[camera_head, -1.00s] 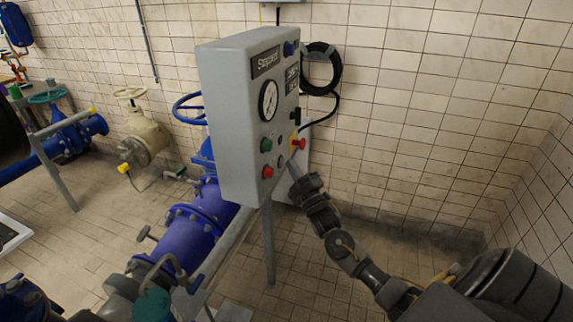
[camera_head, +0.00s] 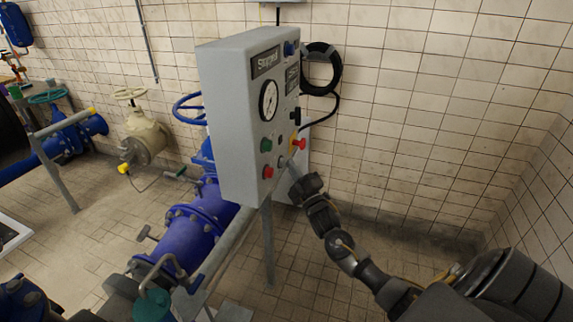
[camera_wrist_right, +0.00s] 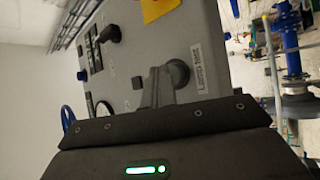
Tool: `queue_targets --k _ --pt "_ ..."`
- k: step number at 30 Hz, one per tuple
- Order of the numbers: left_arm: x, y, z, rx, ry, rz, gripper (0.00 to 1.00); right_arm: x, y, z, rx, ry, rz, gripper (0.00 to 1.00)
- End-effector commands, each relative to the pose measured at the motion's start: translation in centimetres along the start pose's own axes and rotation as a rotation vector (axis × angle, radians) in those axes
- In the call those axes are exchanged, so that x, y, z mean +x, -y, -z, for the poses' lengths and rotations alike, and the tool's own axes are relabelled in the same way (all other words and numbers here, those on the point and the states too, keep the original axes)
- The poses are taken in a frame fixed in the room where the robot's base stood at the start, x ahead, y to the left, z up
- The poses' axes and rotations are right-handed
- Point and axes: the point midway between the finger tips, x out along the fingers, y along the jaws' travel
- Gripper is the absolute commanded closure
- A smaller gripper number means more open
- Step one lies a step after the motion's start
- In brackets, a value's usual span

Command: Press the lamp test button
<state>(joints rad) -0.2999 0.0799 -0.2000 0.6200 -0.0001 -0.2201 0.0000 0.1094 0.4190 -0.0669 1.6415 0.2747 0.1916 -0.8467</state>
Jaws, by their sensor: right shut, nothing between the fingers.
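The grey control box (camera_head: 228,130) stands tilted in the head view, with its control face turned right. My right gripper (camera_head: 288,164) is shut and empty, its tip at the lower part of that face. In the right wrist view, my shut fingers (camera_wrist_right: 165,90) reach to a round dark grey button (camera_wrist_right: 181,72) beside a white label (camera_wrist_right: 198,68). The label's words are too small to read surely, so I cannot confirm that this is the lamp test button. The fingertips overlap the button's edge; I cannot tell whether they touch it. My left gripper is out of view.
Near the tip are a red knob on yellow (camera_head: 299,144), a green button (camera_head: 266,145) and a red button (camera_head: 268,172). A gauge (camera_head: 268,100) sits above. Floor to the right is open before the tiled wall.

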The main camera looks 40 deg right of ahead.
Motion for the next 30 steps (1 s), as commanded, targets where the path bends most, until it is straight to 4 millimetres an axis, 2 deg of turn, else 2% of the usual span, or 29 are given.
queue_targets --k 30 --pt "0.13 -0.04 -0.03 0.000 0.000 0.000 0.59 0.63 0.47 0.58 0.001 -0.002 0.001 1.00"
